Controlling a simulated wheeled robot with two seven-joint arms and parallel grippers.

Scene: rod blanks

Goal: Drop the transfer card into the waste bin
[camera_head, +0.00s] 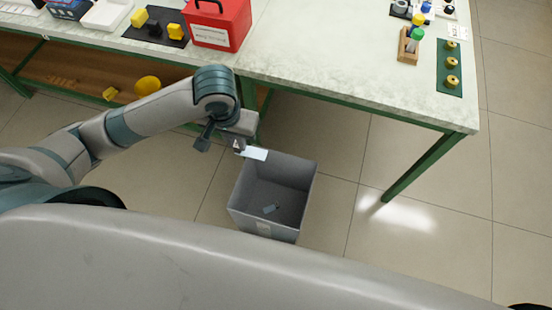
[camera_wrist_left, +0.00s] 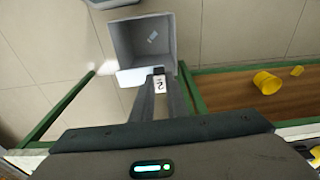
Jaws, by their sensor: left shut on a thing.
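The transfer card (camera_head: 254,153) is a small pale rectangle held in my left gripper (camera_head: 240,149). The gripper is shut on it, and the card sticks out to the right. The grey, open-topped waste bin (camera_head: 236,207) stands on the floor, and in the head view the card overlaps its far rim. In the left wrist view, the fingers of the left gripper (camera_wrist_left: 159,75) point at the bin (camera_wrist_left: 169,45), and the pale card (camera_wrist_left: 132,77) lies across its near edge. My right gripper is not in view.
A small pale piece (camera_head: 270,209) lies inside the bin. A green-framed table (camera_head: 340,70) is beyond it, with a red box (camera_head: 218,25) on top. Yellow objects (camera_head: 147,85) rest on its wooden lower shelf. The tiled floor right of the bin is clear.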

